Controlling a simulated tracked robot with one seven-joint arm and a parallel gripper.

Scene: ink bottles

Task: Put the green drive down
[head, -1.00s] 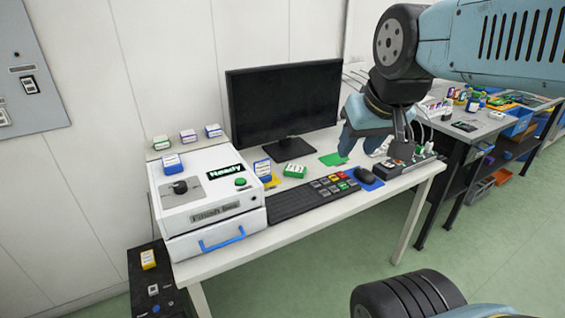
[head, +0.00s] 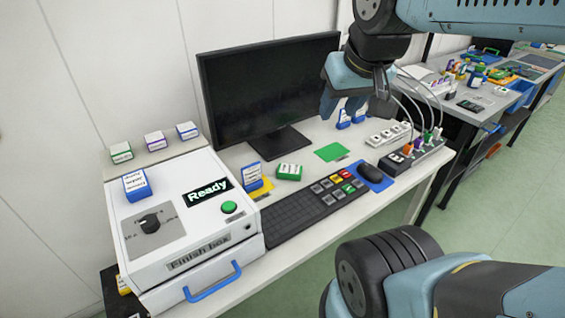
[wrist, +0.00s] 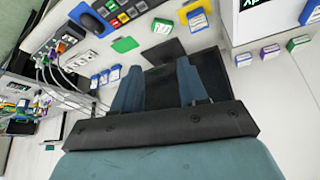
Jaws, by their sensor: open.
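A green drive (head: 288,172) with a white label lies on the desk, between the yellow mat and the green mat (head: 332,152), behind the keyboard. In the wrist view the green drive (wrist: 163,26) lies beyond my fingers, apart from them. A second green drive (head: 121,152) stands on the back ledge at the left. My gripper (head: 328,106) hangs in front of the monitor's right side, above the desk, its tips partly hidden by its own body. In the wrist view my gripper (wrist: 157,84) has its fingers apart, with nothing held between them.
The white Finish box (head: 185,220) with a blue drive (head: 136,185) on top fills the desk's left. The monitor (head: 268,85) stands behind. The keyboard (head: 300,212), mouse and cabled hub (head: 420,150) take the front and right.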

